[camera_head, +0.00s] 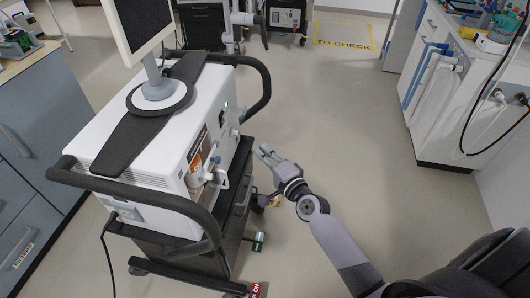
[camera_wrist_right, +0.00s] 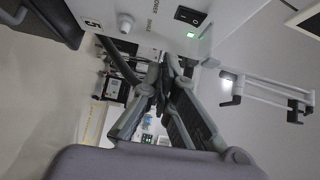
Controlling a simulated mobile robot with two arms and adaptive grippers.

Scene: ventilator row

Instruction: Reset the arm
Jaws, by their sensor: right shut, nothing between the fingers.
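My right arm reaches up from the bottom of the head view. Its right gripper (camera_head: 266,152) is shut and empty, just right of the ventilator's front side. In the right wrist view the fingers of the right gripper (camera_wrist_right: 165,72) come together with nothing between them. The white ventilator (camera_head: 205,128) stands on a dark cart in the head view. In the wrist view its panel (camera_wrist_right: 215,28) is above the fingertips, with a black switch (camera_wrist_right: 188,16) and a green light (camera_wrist_right: 190,35). The fingertips look close to the panel; I cannot tell whether they touch it. My left gripper is not in view.
A dark handle rail (camera_head: 264,88) curves around the ventilator cart. A grey cabinet (camera_head: 22,170) stands left, and a white counter unit (camera_head: 440,115) with hoses stands right. The floor between is clear up to the yellow "TO CHECK" area (camera_head: 343,43).

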